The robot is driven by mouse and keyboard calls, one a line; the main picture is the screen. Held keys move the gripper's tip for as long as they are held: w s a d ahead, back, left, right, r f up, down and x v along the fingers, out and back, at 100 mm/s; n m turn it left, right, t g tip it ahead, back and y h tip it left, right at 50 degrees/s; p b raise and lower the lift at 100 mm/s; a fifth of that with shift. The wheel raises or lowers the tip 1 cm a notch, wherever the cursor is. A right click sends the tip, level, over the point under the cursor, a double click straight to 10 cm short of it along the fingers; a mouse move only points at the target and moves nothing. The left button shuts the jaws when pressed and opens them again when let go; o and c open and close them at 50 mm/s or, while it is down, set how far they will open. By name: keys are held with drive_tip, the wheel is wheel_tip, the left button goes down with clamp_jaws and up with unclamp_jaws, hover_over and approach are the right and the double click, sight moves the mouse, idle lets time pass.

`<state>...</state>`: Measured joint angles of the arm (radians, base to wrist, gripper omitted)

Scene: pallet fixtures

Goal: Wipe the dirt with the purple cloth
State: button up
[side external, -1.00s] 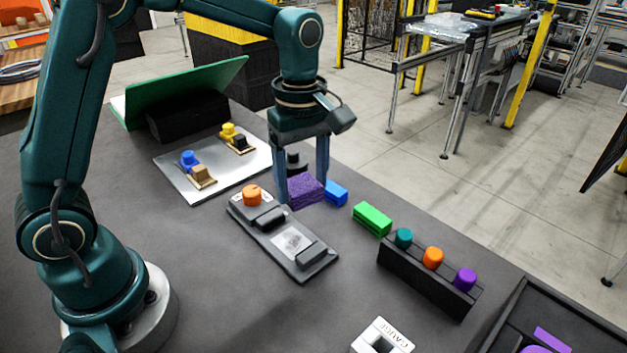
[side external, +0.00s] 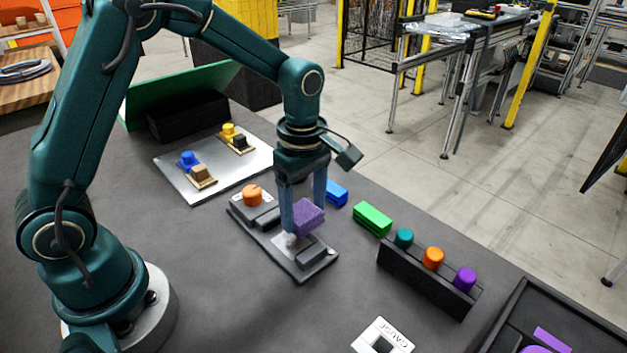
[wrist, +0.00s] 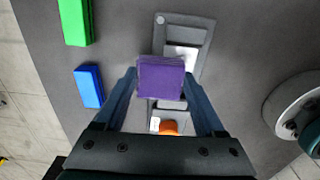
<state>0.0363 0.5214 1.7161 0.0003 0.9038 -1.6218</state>
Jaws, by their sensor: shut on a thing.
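The purple cloth (side external: 308,216), a block-like pad, is held between the fingers of my gripper (side external: 304,212). It also shows between the fingertips in the wrist view (wrist: 160,78). My gripper is shut on it. The cloth is over the dark grey fixture (side external: 318,272), above its white plate (side external: 287,243). Whether it touches the plate is unclear. In the wrist view part of the white plate (wrist: 182,58) shows beyond the cloth. The dirt is mostly hidden behind my gripper and the cloth.
An orange cylinder (side external: 252,195) stands on the fixture's far end. Blue (side external: 336,192) and green (side external: 372,218) blocks lie to the right. A black rack (side external: 428,278) holds coloured cylinders. A metal plate (side external: 178,183) with small parts lies at left.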

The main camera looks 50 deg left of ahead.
sight(278, 252)
wheel_tip(278, 252, down, 2)
drive_tip(key=shift+f, duration=0.1)
drive_tip(key=shift+s+f, duration=0.1)
drive_tip(key=shift+s, duration=0.2)
drive_tip(key=shift+c, duration=0.6)
drive_tip(key=shift+s+f, duration=0.1)
drive_tip(key=shift+s, duration=2.55)
drive_tip(key=shift+w, duration=3.05)
drive_tip(key=shift+s+r, duration=0.1)
drive_tip(key=shift+r, duration=4.05)
